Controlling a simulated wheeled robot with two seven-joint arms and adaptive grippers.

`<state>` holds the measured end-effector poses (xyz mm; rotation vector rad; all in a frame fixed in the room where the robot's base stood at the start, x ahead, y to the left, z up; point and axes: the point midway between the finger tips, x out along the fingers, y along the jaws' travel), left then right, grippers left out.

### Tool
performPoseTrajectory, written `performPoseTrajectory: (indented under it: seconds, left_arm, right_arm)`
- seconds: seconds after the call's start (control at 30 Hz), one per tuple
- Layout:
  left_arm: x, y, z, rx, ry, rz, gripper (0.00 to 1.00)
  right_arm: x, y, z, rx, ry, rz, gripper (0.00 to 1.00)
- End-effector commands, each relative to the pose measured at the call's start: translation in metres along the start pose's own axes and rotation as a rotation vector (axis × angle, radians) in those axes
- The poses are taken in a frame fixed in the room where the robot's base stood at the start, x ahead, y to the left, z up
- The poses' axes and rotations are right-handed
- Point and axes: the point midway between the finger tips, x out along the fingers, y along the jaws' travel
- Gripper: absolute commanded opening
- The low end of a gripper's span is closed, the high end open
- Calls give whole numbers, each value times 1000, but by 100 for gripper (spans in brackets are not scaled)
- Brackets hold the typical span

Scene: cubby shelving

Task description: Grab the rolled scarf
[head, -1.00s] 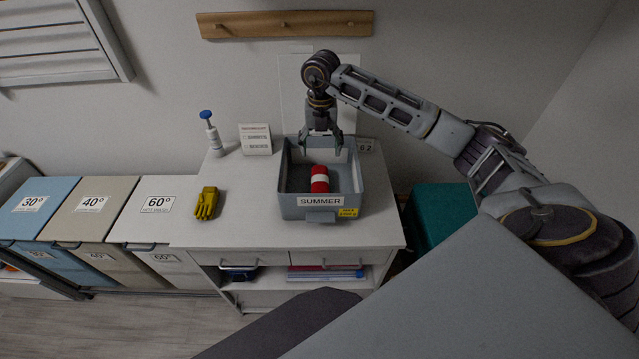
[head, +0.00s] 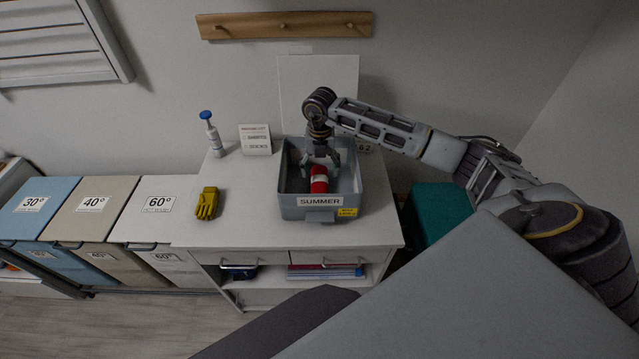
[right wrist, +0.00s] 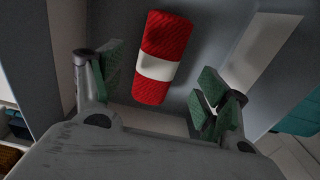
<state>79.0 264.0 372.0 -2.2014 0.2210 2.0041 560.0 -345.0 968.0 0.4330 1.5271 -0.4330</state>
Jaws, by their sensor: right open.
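The rolled scarf (head: 319,181) is red with a white band and lies in the grey bin labelled SUMMER (head: 289,207). In the right wrist view the scarf (right wrist: 164,38) lies slightly tilted on the bin floor, between and beyond the finger pads. My right gripper (head: 320,168) is open and points down inside the bin's opening, over the back part of the scarf. In the right wrist view its green-padded fingers (right wrist: 160,88) stand apart with room on both sides of the scarf. I see no contact. My left gripper is not in view.
The bin stands on a white cabinet (head: 255,225). Yellow gloves (head: 206,203), a blue-topped pump bottle (head: 211,134) and a small sign (head: 255,139) are left of it. A teal box (head: 437,212) stands to the right, and temperature-labelled hampers (head: 92,204) to the left.

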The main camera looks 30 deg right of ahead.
Motion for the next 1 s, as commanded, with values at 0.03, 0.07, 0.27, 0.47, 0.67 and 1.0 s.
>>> performPoseTrajectory:
  seconds: [0.03,0.07,0.27,0.47,0.67,1.0]
  left_arm:
    - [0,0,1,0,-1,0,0]
    - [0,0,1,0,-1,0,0]
    - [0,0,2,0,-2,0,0]
    - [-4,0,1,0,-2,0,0]
    - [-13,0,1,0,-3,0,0]
    - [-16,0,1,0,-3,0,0]
  right_arm:
    - [0,0,0,0,0,0,75]
    - [0,0,0,0,0,0,75]
    - [0,0,0,0,0,0,75]
    - [9,0,-2,-1,2,-1,75]
    - [28,1,-6,0,2,-1,75]
    - [52,1,-5,0,0,-1,75]
